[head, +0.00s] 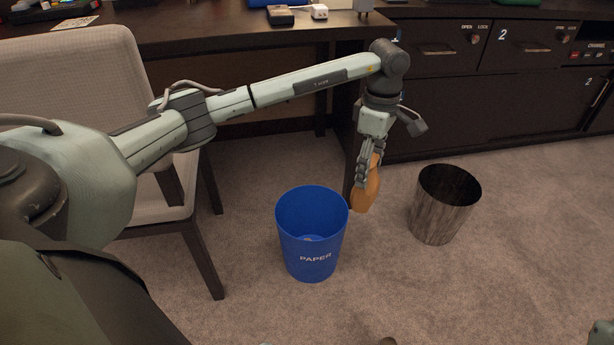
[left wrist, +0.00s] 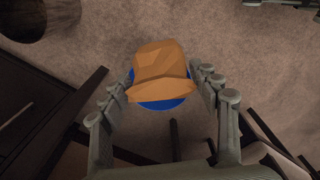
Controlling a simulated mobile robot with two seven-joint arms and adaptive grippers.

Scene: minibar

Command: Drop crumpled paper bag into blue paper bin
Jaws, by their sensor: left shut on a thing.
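An orange-brown crumpled paper bag (head: 368,190) hangs from my left gripper (head: 369,165), which is shut on it and points down. In the head view the bag is beside the right rim of the blue bin (head: 312,262) marked PAPER, above the floor. The bin stands upright on the carpet, with a small pale spot on its inside bottom. In the left wrist view the bag (left wrist: 161,70) sits between the fingers (left wrist: 163,84). It hides most of the blue bin (left wrist: 160,104) behind it.
A brown wood-look bin (head: 442,212) stands to the right of the blue one. A beige chair (head: 85,85) is on the left, near a dark desk (head: 225,35). Dark cabinets (head: 470,110) line the back.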

